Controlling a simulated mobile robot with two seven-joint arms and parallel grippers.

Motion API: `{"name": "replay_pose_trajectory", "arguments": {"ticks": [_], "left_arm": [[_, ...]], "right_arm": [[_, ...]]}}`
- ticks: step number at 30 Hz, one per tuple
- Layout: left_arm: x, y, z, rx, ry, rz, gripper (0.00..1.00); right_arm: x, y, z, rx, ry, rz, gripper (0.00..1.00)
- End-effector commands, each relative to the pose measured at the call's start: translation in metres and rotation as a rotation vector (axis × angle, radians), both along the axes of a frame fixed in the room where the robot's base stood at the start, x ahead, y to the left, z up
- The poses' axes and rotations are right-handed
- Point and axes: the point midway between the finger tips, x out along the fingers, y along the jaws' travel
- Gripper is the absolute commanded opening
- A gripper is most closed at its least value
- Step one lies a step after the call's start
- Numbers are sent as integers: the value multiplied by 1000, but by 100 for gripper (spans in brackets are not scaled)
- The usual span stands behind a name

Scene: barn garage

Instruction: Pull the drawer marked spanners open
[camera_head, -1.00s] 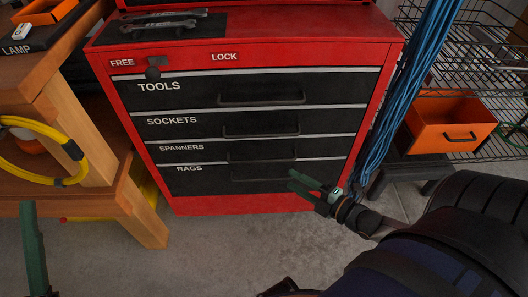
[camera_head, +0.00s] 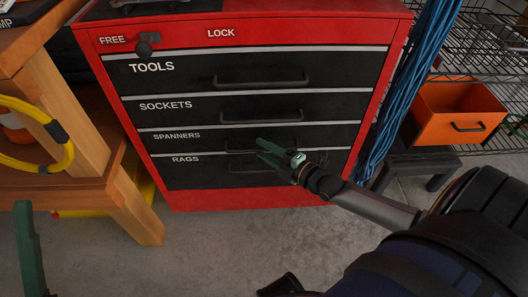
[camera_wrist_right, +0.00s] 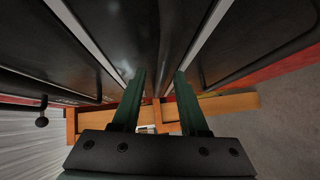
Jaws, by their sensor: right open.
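The spanners drawer (camera_head: 176,142) is the third black drawer down in the red cabinet (camera_head: 183,200). It sits flush with the drawers around it. Its dark bar handle (camera_head: 236,146) is partly hidden behind my right gripper (camera_head: 268,152). The right gripper is open in front of this handle; its two green fingers (camera_wrist_right: 157,95) stand apart in the right wrist view, close to the drawer fronts. I cannot tell whether they touch the handle. Only one green finger of my left gripper (camera_head: 30,250) shows at the lower left. The lock knob (camera_head: 144,49) is near FREE.
A wooden bench (camera_head: 125,195) with a yellow cable coil (camera_head: 45,160) stands to the left. Blue cables (camera_head: 400,90) hang by the cabinet's right side. An orange bin (camera_head: 455,115) is on the right. The concrete floor in front (camera_head: 230,250) is clear.

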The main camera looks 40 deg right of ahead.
Motion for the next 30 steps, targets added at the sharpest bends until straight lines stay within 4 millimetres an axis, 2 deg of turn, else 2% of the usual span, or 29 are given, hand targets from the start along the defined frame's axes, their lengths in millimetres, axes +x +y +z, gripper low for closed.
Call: {"name": "replay_pose_trajectory", "arguments": {"ticks": [11,22,30], "left_arm": [[0,0,-2,-2,4,-4,50],[0,-1,-2,6,2,-7,50],[0,-1,-2,6,1,-7,50]], "right_arm": [[4,1,-1,1,1,0,42],[4,1,-1,1,1,0,1],[4,1,-1,1,1,0,0]]}}
